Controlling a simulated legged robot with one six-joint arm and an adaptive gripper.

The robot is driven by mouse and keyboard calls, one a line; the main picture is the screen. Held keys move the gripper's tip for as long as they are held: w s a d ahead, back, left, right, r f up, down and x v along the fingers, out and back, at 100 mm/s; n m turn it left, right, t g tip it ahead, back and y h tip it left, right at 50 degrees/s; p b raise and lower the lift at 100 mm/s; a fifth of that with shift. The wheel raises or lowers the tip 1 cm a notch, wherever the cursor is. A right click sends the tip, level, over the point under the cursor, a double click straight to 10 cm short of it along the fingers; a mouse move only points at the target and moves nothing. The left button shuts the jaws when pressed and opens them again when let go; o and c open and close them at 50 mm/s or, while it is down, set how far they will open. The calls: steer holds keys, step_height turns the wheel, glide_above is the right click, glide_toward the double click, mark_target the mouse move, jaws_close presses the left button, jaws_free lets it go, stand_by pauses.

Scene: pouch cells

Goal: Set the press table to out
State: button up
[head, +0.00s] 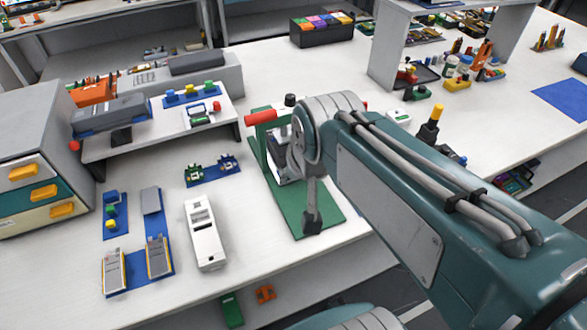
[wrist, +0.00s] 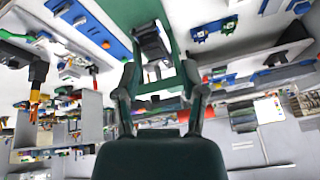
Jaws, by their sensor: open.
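The press has a green base plate (head: 328,212), a red handle (head: 262,117) and a black knob (head: 290,100). My arm covers much of its right side in the head view. A dark and pale block (head: 281,168) shows in its frame, but I cannot tell the press table's position. In the wrist view the green press frame (wrist: 174,48) and a black block (wrist: 152,42) lie beyond my gripper (wrist: 161,74). My gripper's two fingers are spread, with no object clearly held between them. I cannot tell whether they touch the press.
A white device (head: 204,232) and blue trays (head: 124,285) stand left of the press. A raised shelf (head: 150,143) is behind them. Small coloured parts and an upright black-yellow tool (head: 430,125) stand to the right. The bench (head: 290,262) has bare room in front of the press.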

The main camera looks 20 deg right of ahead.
steer(key=w+d+f+m+g, duration=0.1)
steer(key=w+d+f+m, duration=0.3)
steer(key=w+f+m, duration=0.4)
steer(key=w+d+f+m+g, duration=0.2)
steer(key=w+d+f+m, duration=0.35)
steer(key=w, duration=0.45)
steer(key=shift+m, duration=0.45)
steer(key=f, duration=0.3)
steer(key=w+f, duration=0.1)
steer(key=f, duration=0.2)
steer(key=a+f, duration=0.1)
steer(key=f, duration=0.3)
steer(key=shift+w, duration=0.4)
jaws_close()
